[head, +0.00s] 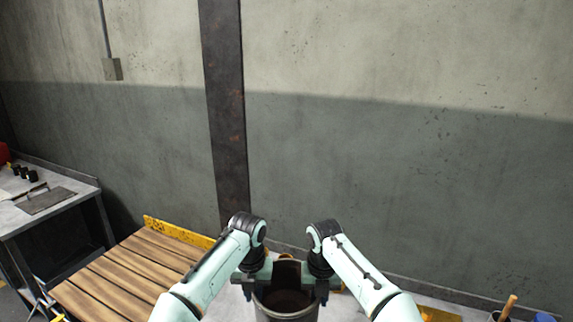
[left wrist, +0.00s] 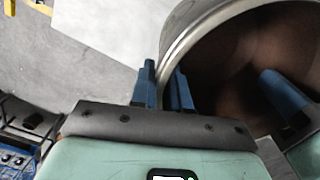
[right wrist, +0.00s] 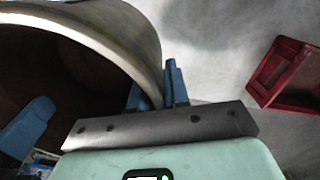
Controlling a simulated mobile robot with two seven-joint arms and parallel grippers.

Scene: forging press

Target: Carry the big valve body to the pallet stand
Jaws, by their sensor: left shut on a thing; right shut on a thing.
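The big valve body (head: 286,315) is a grey, open-topped round vessel with a brown inside, at the bottom middle of the head view. My left gripper (head: 248,291) is shut on its left rim; the left wrist view shows the blue fingers (left wrist: 165,75) on either side of the rim (left wrist: 193,33). My right gripper (head: 322,291) is shut on the right rim; the right wrist view shows its fingers (right wrist: 155,82) astride the wall (right wrist: 125,45). The pallet stand (head: 130,278), with wooden slats and a yellow back edge, is left of the valve body. The valve body's underside is hidden.
A grey workbench (head: 60,208) with small black items and a plate stands at the far left. A wall with a dark steel column (head: 226,120) is behind. A red bin (right wrist: 283,75) lies right of the valve body in the right wrist view. A wooden handle (head: 508,306) sticks up at lower right.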

